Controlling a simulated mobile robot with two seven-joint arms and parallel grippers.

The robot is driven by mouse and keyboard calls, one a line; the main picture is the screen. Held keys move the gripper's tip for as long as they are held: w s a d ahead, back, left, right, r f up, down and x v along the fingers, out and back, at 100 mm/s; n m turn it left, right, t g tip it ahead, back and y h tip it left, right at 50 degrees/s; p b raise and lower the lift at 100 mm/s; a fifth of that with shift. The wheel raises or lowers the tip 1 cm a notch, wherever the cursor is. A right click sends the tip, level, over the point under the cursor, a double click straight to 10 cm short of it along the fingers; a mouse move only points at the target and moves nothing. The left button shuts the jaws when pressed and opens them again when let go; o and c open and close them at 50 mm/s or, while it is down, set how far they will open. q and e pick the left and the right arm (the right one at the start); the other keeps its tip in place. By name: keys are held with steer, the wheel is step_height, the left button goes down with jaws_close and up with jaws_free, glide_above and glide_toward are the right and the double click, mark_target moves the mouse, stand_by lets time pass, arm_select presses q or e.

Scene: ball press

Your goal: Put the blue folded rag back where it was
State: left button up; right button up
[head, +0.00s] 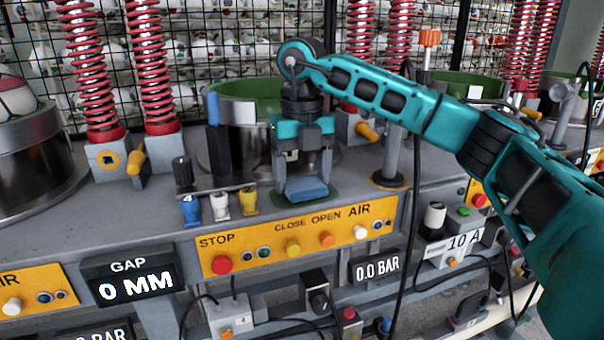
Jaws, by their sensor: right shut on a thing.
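The blue folded rag (307,189) is a small flat blue pad at the middle of the head view. My right gripper (303,186) comes down from above, its fingers on either side of the rag, and is shut on it. The rag is over a dark green patch (323,199) on the grey bench ledge. I cannot tell whether it touches the surface. My left gripper is not in view.
The yellow button panel (297,240) is just in front of the rag. Blue, white and yellow connectors (221,204) stand to the left. A grey post (391,160) is to the right. Red springs (152,70) and a mesh fence stand behind.

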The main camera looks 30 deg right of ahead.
mark_target(302, 180)
steer(key=shift+f, duration=0.2)
steer(key=o, duration=0.9)
steer(key=shift+r, duration=0.1)
steer(key=shift+o, duration=0.2)
step_height(302, 180, up, 12)
steer(key=p, duration=0.4)
steer(key=shift+r, duration=0.15)
